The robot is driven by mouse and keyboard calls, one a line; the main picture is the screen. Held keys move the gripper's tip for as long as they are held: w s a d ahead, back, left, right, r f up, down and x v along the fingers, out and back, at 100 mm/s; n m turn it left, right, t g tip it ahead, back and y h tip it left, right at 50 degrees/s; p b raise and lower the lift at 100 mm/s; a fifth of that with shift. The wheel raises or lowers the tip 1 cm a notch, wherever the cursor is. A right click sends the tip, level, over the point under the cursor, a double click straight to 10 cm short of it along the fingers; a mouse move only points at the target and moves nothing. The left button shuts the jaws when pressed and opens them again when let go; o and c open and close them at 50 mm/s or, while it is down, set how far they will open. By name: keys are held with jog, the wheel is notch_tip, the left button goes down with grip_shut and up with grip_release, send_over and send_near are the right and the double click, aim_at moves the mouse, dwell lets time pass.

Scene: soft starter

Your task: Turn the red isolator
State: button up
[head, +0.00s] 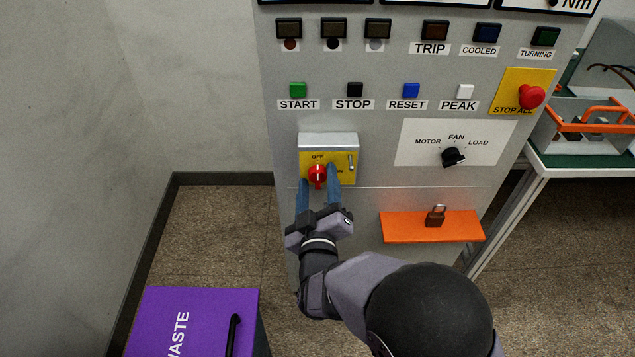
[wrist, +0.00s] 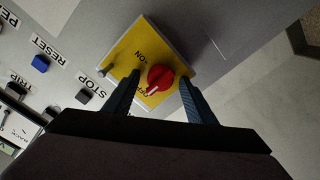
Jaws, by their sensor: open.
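The red isolator (head: 317,175) is a round red knob with a white pointer line on a yellow plate (head: 345,166) marked OFF and ON. The pointer lines up with the OFF mark. In the wrist view the red isolator (wrist: 160,78) lies beyond and between the fingertips, with its white pointer toward OFF. My gripper (head: 319,182) is open, with one blue finger on each side of the knob. In the wrist view my gripper (wrist: 160,85) has a gap between each finger and the knob; whether the tips are level with it, I cannot tell.
A metal hasp pin (head: 351,162) stands on the plate's right side. An orange shelf (head: 396,229) with a padlock (head: 435,216) juts out at lower right. The black fan selector (head: 453,157) is to the right. A purple waste bin (head: 215,312) stands at lower left.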

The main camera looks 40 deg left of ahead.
jog(key=shift+c, duration=0.6)
jog(key=c, duration=0.9)
jog(key=shift+m+b, duration=0.3)
jog(key=shift+m, duration=0.1)
jog(key=m+b, duration=0.2)
jog(key=m, duration=0.1)
jog(key=shift+f, duration=0.2)
jog(key=m+b, duration=0.4)
jog(key=m, duration=0.1)
jog(key=m+b, duration=0.4)
jog(key=m, duration=0.1)
jog(key=shift+b, duration=0.35)
jog(key=shift+r+m+b, duration=0.1)
jog(key=shift+m+b, duration=1.6)
jog(key=shift+m, duration=0.5)
